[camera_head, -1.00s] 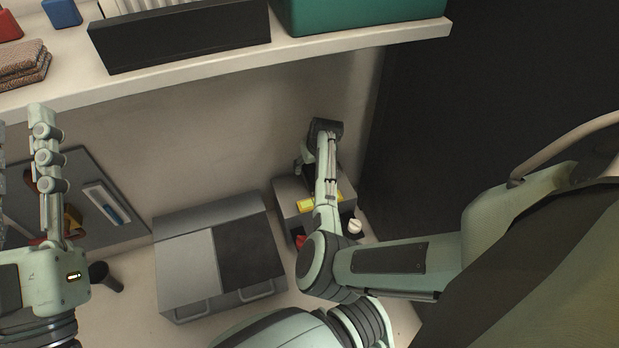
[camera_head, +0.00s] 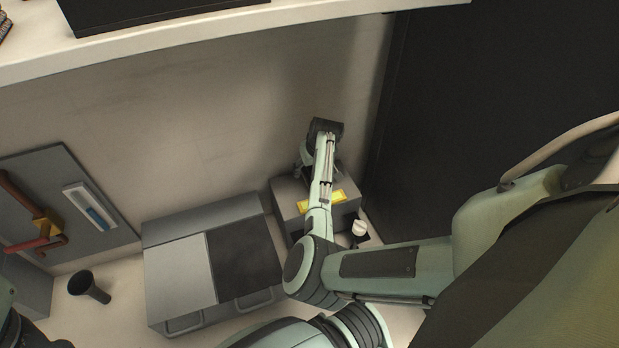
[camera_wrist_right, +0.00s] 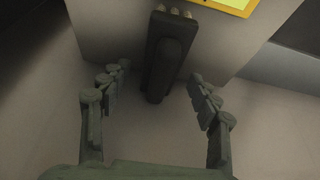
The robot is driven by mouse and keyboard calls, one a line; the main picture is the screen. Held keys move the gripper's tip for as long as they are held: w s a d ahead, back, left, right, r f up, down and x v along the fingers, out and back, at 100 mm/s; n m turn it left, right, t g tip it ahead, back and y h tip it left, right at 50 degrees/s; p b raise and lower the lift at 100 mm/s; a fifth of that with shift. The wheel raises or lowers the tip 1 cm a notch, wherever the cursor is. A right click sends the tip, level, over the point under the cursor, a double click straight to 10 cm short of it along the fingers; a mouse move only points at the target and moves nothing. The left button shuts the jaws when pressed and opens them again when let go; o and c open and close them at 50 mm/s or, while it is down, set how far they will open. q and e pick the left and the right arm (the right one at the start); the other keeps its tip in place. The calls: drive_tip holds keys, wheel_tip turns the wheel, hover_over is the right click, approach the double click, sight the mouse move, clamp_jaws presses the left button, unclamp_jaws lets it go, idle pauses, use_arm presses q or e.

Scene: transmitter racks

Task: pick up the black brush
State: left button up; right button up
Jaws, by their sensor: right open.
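The black brush (camera_wrist_right: 165,55) shows in the right wrist view as a dark upright block with a rounded handle and pale tips at its top end. It is in front of a pale box face. My right gripper (camera_wrist_right: 160,73) is open, with one finger on each side of the brush and visible gaps on both sides. In the head view my right arm (camera_head: 322,185) reaches over a grey box (camera_head: 288,197) with a yellow label (camera_head: 322,201); the brush is hidden there. My left gripper is out of view.
A black cup-like cylinder (camera_head: 90,287) lies farther left. A panel with a red lever (camera_head: 35,240) is against the wall. A shelf (camera_head: 200,47) runs above. A white knob (camera_head: 360,228) is near the box.

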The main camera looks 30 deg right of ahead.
drive_tip(key=shift+s+f+p, duration=0.1)
drive_tip(key=shift+f+p, duration=0.15)
drive_tip(key=shift+p, duration=0.05)
idle(0.5)
drive_tip(key=c, duration=1.4)
